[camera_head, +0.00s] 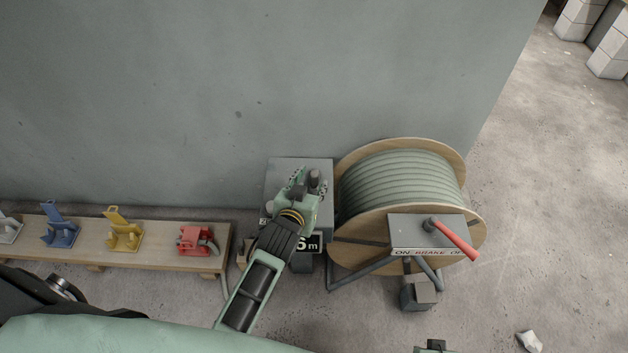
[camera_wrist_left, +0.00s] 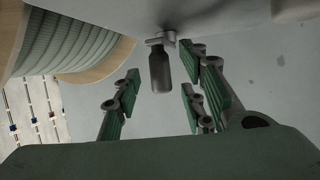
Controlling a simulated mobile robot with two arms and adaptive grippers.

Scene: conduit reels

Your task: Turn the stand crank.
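The stand crank's dark grip (camera_head: 314,181) stands up at the grey box left of the reel. In the left wrist view the crank grip (camera_wrist_left: 160,70) hangs from a short metal arm under the box. My left gripper (camera_head: 302,190) is over this box; in its wrist view the open fingers (camera_wrist_left: 162,100) lie on either side of the grip in the picture, with gaps to both sides. The fingers do not visibly touch it. A small dark green part of my right gripper (camera_head: 432,347) shows at the bottom edge; its fingers cannot be made out.
A wooden cable reel (camera_head: 405,180) with grey-green conduit stands right of the box. A brake box (camera_head: 410,228) before it carries a red lever (camera_head: 453,240) pointing to OFF. A low bench (camera_head: 80,240) with coloured clamps stands left. A wall (camera_head: 200,90) closes the back.

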